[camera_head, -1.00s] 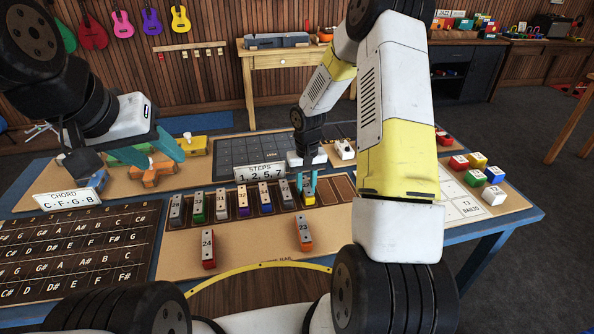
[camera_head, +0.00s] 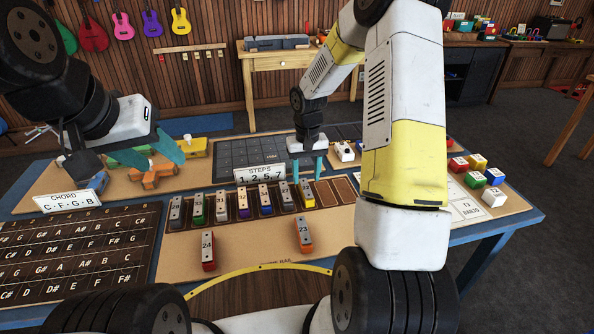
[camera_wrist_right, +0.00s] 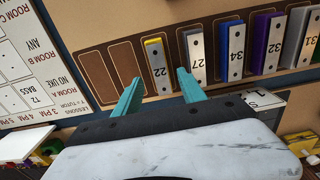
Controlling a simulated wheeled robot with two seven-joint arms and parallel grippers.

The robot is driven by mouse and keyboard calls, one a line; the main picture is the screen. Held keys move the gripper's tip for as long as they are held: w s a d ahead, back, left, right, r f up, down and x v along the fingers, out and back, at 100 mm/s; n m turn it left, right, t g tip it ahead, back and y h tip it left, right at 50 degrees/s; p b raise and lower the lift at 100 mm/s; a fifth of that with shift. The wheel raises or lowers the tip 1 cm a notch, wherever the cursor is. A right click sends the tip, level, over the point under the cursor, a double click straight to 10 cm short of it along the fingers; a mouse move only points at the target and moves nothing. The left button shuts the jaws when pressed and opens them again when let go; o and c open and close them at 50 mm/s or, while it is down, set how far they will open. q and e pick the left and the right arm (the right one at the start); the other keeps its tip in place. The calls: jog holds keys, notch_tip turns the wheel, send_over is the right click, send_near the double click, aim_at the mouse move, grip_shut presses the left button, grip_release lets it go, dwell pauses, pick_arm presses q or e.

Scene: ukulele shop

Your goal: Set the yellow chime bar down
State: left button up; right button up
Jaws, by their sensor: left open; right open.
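The yellow chime bar (camera_head: 306,194), with a silver top marked 22, sits in a slot of the dark brown rack (camera_head: 330,193), at the right end of the row of bars. It also shows in the right wrist view (camera_wrist_right: 158,66), beside the bar marked 27 (camera_wrist_right: 195,58). My right gripper (camera_head: 307,167) is open and empty, apart from the yellow bar, behind and above it; its teal fingers show in the right wrist view (camera_wrist_right: 158,88). My left gripper (camera_head: 168,150) is open and empty at the left of the table, near orange and yellow blocks.
Two loose bars, 24 (camera_head: 208,251) and 23 (camera_head: 304,235), lie in front of the rack. Empty slots (camera_wrist_right: 125,60) lie beside the yellow bar. A "STEPS 1, 2, 5, 7" sign (camera_head: 260,174) stands behind the rack. Colored cubes (camera_head: 476,161) stand at right.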

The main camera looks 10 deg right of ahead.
aim_at(306, 188)
jog(key=s+r+t, duration=0.2)
jog(key=s+r, duration=0.4)
jog(key=r, duration=0.5)
jog(key=s+r+t, duration=0.1)
jog(key=s+r, duration=0.4)
jog(key=r, duration=0.6)
jog(key=s+a+r+t+y, duration=0.1)
jog(key=s+r, duration=0.1)
jog(key=s, duration=0.4)
jog(key=s+a+r+t+y, duration=0.1)
jog(key=s+r+t, duration=0.1)
jog(key=s, duration=0.5)
jog(key=shift+s+r, duration=0.15)
jog(key=shift+r, duration=0.45)
